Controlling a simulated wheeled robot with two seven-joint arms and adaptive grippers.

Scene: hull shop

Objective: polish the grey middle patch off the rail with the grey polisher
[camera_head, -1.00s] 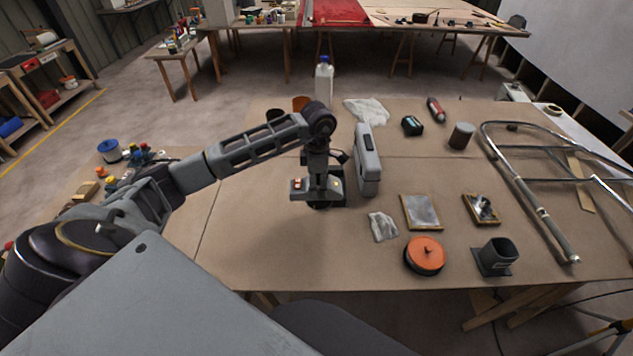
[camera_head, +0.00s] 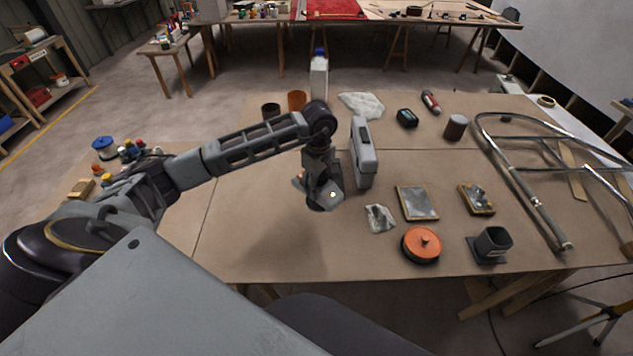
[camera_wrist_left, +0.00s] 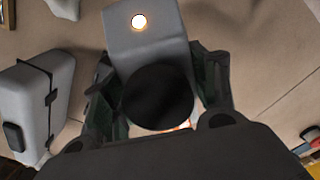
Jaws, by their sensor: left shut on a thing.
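The grey polisher (camera_wrist_left: 150,42) has a blocky grey body with a small glowing lamp and a round black part. My left gripper (camera_wrist_left: 160,88) is shut on it, with a finger on each side. In the head view the left gripper (camera_head: 318,168) holds the polisher (camera_head: 326,196) above the brown table, left of centre. The shiny tubular rail (camera_head: 519,185) lies at the table's right side, well apart from the polisher. A short duller section (camera_head: 537,200) shows on its near tube; whether it is the grey patch I cannot tell. My right gripper is out of view.
A grey case (camera_head: 364,158) stands just right of my left gripper. A crumpled cloth (camera_head: 379,218), an orange disc (camera_head: 421,245), shallow trays (camera_head: 417,203) and a dark holder (camera_head: 491,246) lie between it and the rail. The table's front left is clear.

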